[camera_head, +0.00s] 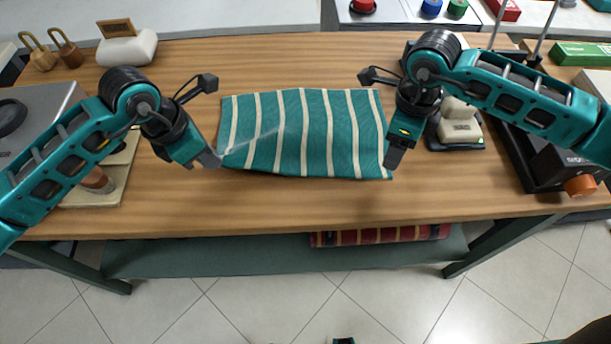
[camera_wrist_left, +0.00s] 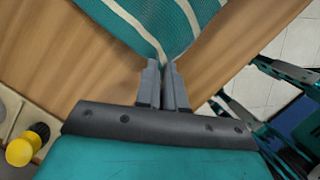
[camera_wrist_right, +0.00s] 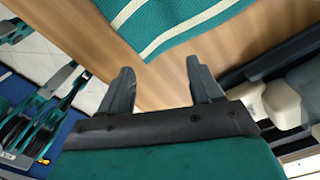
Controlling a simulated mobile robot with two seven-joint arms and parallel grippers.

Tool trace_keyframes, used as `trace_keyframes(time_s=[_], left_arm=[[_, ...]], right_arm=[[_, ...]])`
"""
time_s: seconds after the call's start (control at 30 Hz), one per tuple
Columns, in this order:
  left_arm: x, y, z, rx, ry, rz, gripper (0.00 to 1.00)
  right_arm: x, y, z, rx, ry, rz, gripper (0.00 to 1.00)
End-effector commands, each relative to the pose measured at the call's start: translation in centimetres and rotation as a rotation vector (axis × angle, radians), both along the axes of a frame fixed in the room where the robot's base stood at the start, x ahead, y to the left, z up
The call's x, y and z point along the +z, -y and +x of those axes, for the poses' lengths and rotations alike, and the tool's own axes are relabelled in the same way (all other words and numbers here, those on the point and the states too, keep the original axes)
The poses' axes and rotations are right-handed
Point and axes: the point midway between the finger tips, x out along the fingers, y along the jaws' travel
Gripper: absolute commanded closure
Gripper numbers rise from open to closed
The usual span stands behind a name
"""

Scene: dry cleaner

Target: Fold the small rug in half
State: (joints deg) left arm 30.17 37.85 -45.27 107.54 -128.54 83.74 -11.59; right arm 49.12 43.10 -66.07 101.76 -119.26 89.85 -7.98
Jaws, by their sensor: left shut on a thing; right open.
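The small rug (camera_head: 317,130) is teal with cream stripes and lies spread on the wooden table. My left gripper (camera_head: 212,160) is shut on the rug's near left corner, and the rug's surface creases slightly towards it. In the left wrist view the fingers (camera_wrist_left: 163,85) pinch the rug's corner (camera_wrist_left: 158,50). My right gripper (camera_head: 392,160) is by the rug's near right corner. In the right wrist view its fingers (camera_wrist_right: 160,85) are apart with nothing between them, and the rug's corner (camera_wrist_right: 150,50) lies just beyond the fingertips.
The wooden table (camera_head: 300,200) is clear in front of the rug. A small white device (camera_head: 458,125) stands right of my right gripper, beside a dark tray (camera_head: 530,170). A beige board (camera_head: 110,175) lies at the left. A rolled red striped rug (camera_head: 380,235) is on the lower shelf.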

Motion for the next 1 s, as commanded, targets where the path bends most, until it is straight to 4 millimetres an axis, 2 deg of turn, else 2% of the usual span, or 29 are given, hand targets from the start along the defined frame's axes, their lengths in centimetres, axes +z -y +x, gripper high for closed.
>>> trace_keyframes(time_s=[0.1, 0.3, 0.4, 0.53, 0.73, 0.9, 1.0], left_arm=[[0.0, 0.0, 0.0, 0.000, 0.000, 0.000, 1.00], [0.0, 0.0, 0.0, 0.000, 0.000, 0.000, 1.00], [0.0, 0.0, 0.0, 0.000, 0.000, 0.000, 1.00], [0.0, 0.0, 0.0, 0.000, 0.000, 0.000, 1.00], [0.0, 0.0, 0.0, 0.000, 0.000, 0.000, 1.00], [0.0, 0.0, 0.0, 0.000, 0.000, 0.000, 1.00], [0.0, 0.0, 0.0, 0.000, 0.000, 0.000, 1.00]], right_arm=[[0.0, 0.0, 0.0, 0.000, 0.000, 0.000, 0.36], [0.0, 0.0, 0.0, 0.000, 0.000, 0.000, 0.52], [0.1, -0.4, 0.1, 0.001, -0.010, -0.007, 0.52], [0.8, -1.8, 0.5, 0.002, -0.054, -0.048, 0.52], [3.0, -4.2, 1.2, -0.003, -0.136, -0.183, 0.52], [4.5, -4.9, 1.5, -0.013, -0.168, -0.278, 0.52], [4.7, -5.0, 1.6, -0.018, -0.175, -0.302, 0.52]])
